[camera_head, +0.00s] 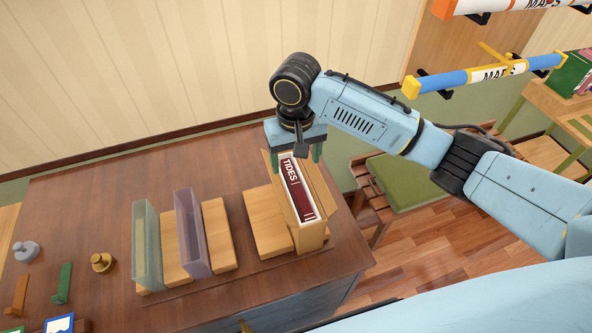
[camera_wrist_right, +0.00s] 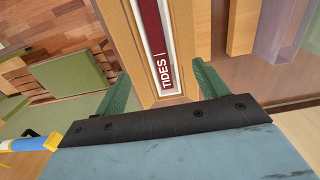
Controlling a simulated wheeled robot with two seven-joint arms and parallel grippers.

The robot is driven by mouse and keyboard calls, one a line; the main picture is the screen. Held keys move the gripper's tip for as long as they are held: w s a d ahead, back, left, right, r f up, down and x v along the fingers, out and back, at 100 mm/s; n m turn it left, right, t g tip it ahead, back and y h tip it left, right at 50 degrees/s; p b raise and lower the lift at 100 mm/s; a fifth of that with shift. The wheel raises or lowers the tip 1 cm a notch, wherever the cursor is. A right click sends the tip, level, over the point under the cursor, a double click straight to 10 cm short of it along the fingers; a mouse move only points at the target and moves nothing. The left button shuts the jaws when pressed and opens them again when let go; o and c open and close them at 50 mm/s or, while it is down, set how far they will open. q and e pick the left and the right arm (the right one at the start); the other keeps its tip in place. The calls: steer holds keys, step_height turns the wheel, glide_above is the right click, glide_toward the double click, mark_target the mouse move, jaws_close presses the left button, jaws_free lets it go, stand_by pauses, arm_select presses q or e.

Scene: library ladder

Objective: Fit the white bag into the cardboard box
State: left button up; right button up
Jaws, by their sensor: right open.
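The cardboard box (camera_head: 309,236) stands near the right end of the brown table, its flaps open at the sides. Inside it is a white-edged item with a dark red face lettered TIDES (camera_head: 294,184); it also shows in the right wrist view (camera_wrist_right: 158,40). I cannot tell whether this white-edged item is the white bag; no other white bag shows. My right gripper (camera_head: 296,155) is open and empty at the box's far end. In the right wrist view its green fingers (camera_wrist_right: 163,88) lie on either side of the box. My left gripper is not in view.
Left of the box stand wooden blocks (camera_head: 267,222), a purple clear case (camera_head: 192,232) and a greenish clear case (camera_head: 147,246). Small pieces lie at the table's left. A chair with a green seat (camera_head: 398,178) stands right of the table. The wall is behind.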

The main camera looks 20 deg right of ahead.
step_height(320, 180, up, 8)
steer(key=shift+f, duration=0.25)
stand_by(0.5)
